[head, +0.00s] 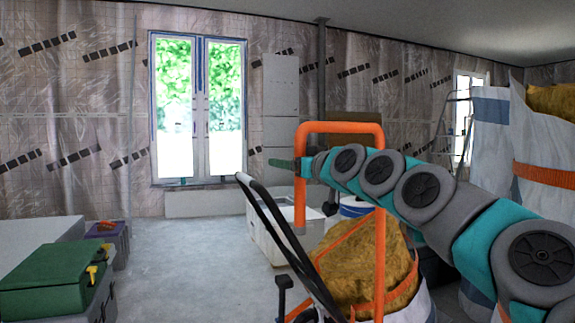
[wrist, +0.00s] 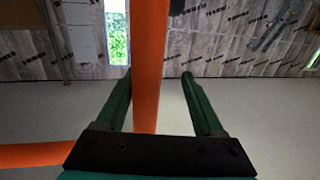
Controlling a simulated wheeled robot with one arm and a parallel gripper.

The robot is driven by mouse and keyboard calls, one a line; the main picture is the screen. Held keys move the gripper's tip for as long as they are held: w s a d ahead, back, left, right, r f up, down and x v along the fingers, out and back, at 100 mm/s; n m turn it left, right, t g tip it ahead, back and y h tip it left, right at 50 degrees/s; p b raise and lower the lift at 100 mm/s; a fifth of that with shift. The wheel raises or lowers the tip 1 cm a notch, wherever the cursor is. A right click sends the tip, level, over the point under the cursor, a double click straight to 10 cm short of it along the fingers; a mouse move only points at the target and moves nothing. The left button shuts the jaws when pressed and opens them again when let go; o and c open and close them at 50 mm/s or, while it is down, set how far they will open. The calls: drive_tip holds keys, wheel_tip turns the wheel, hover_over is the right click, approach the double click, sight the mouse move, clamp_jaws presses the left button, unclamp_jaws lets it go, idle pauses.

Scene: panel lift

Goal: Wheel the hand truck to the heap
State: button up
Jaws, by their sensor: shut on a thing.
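The hand truck's orange tubular frame (head: 379,225) stands upright at the centre right of the head view, with a rounded top. My gripper (head: 284,164) is at its left upright, with green fingers. In the wrist view, the orange tube (wrist: 150,60) runs between the two fingers of my gripper (wrist: 156,78), which is shut on it. The truck's lower part is cut off or hidden. A white bag of golden wool (head: 360,268) with orange straps shows within the frame; I cannot tell whether it rests on the truck. No heap is clearly identifiable.
Large bags of wool (head: 545,150) stand at the right. A white crate (head: 262,235) and a slanting black bar (head: 285,240) are near the truck. A green toolbox (head: 50,277) is at the left. Bare floor (head: 185,260) is open between, towards the glazed door (head: 198,110).

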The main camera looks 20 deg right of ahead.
drive_tip(key=s+d+b, duration=0.1)
drive_tip(key=s, duration=0.6)
drive_tip(key=shift+s+d, duration=0.25)
drive_tip(key=shift+s, duration=0.1)
idle(0.4)
